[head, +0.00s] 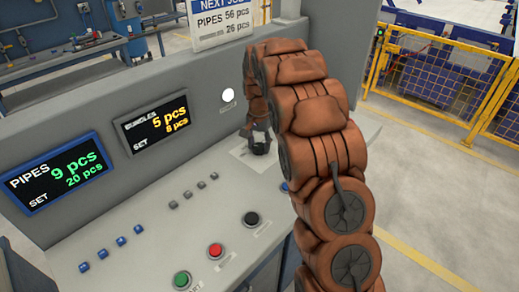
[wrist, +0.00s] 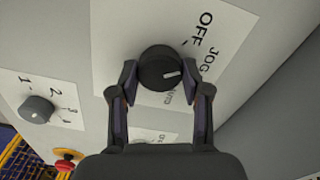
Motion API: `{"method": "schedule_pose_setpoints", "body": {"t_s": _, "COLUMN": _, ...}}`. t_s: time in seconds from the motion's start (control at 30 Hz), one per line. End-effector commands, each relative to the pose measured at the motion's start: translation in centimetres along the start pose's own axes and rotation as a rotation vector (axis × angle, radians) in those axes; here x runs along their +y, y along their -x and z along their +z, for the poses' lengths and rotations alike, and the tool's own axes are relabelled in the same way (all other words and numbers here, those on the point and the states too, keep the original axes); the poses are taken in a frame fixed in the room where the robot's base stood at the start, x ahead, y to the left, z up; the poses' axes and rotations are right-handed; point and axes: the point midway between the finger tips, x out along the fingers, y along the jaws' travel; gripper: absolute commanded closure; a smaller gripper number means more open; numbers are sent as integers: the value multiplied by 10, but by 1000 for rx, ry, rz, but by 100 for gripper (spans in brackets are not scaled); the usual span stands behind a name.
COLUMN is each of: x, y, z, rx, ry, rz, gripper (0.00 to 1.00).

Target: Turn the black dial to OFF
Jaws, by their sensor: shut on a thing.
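The black dial (wrist: 160,66) sits on a white label plate (wrist: 115,40) in the wrist view. Its white pointer mark faces right, roughly toward the JOG label (wrist: 211,62). The OFF label (wrist: 203,29) is at the upper right of the dial. A third label below JOG is partly covered by a finger. My gripper (wrist: 160,80) is shut on the dial, with one finger on each side. In the head view my gripper (head: 260,140) is down at the console's label plate (head: 243,160), and the dial cannot be made out clearly there.
The console carries a green button (head: 182,280), a red button (head: 215,250) and a black button (head: 251,218). Two display screens stand behind them. A yellow fence (head: 440,80) stands beyond.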

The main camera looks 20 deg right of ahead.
Motion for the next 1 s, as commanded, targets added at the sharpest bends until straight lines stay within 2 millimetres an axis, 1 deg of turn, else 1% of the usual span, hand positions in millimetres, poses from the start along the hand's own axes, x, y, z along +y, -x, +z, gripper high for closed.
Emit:
{"method": "schedule_pose_setpoints", "body": {"t_s": 0.03, "x": -2, "y": -5, "z": 0, "rx": 1, "ry": 39, "rz": -3, "gripper": 88}}
{"method": "schedule_pose_setpoints", "body": {"t_s": 0.3, "x": -2, "y": -4, "z": -1, "rx": 4, "ry": 254, "rz": -3, "gripper": 88}}
{"method": "schedule_pose_setpoints", "body": {"t_s": 0.5, "x": -1, "y": -3, "z": 0, "rx": -1, "ry": 374, "rz": -2, "gripper": 88}}
{"method": "schedule_pose_setpoints", "body": {"t_s": 0.7, "x": -1, "y": -2, "z": 0, "rx": 0, "ry": 451, "rz": -1, "gripper": 88}}
{"method": "schedule_pose_setpoints", "body": {"t_s": 1.0, "x": -1, "y": -1, "z": 0, "rx": 0, "ry": 485, "rz": 0, "gripper": 88}}
